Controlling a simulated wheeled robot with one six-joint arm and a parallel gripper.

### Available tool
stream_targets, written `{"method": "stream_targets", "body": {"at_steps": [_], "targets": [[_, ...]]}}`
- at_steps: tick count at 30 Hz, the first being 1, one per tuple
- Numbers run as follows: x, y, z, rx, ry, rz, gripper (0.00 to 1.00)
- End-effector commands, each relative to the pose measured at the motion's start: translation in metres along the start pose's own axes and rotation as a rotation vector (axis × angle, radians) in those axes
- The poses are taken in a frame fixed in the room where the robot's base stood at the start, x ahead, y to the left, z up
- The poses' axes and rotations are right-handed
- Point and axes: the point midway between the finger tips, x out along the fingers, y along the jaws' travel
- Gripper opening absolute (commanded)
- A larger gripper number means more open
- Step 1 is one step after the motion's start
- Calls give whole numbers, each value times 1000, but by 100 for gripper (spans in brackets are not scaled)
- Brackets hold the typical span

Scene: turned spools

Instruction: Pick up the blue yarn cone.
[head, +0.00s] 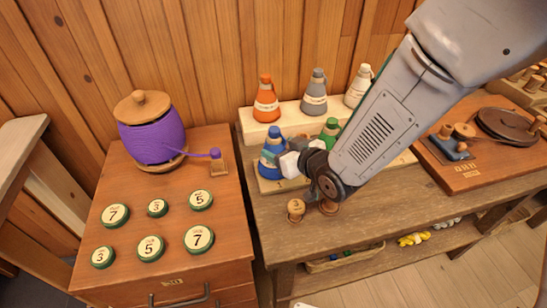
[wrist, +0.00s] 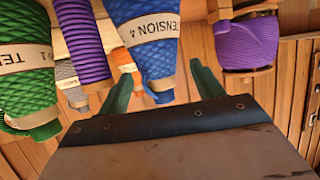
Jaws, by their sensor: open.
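The blue yarn cone (head: 268,160) stands upright in the front row on the light wooden stand, left of the green cone. In the wrist view the blue cone (wrist: 148,42) appears upside down, with a "TENSION 4" label, ahead of my gripper and roughly between its fingers. My gripper (head: 292,160) is just right of the blue cone in the head view and hides part of it. In the wrist view my gripper (wrist: 158,72) has its two green fingers apart with nothing held. Whether a finger touches the cone I cannot tell.
A green cone (head: 330,130) and a ribbed purple one (wrist: 85,45) stand close to the blue cone. Orange (head: 266,103), grey (head: 314,95) and white (head: 358,88) cones stand on the step behind. A small wooden spool (head: 296,209) stands in front. A purple yarn pot (head: 152,135) is left.

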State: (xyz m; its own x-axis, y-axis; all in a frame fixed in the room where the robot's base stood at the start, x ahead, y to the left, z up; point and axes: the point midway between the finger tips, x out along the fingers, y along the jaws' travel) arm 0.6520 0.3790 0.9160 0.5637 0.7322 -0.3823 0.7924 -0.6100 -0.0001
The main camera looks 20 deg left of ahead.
Motion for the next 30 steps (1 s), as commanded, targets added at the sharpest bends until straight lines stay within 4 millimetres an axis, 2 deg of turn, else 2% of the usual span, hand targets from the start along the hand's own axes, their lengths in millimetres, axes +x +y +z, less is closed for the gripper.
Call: {"method": "stream_targets", "body": {"at_steps": [6,9,17,20,24,30], "targets": [[33,3,2,1,0,1,66],[42,3,2,1,0,2,66],[45,3,2,1,0,2,66],[45,3,2,1,0,2,44],[45,3,2,0,-1,2,5],[45,3,1,0,1,2,3]]}}
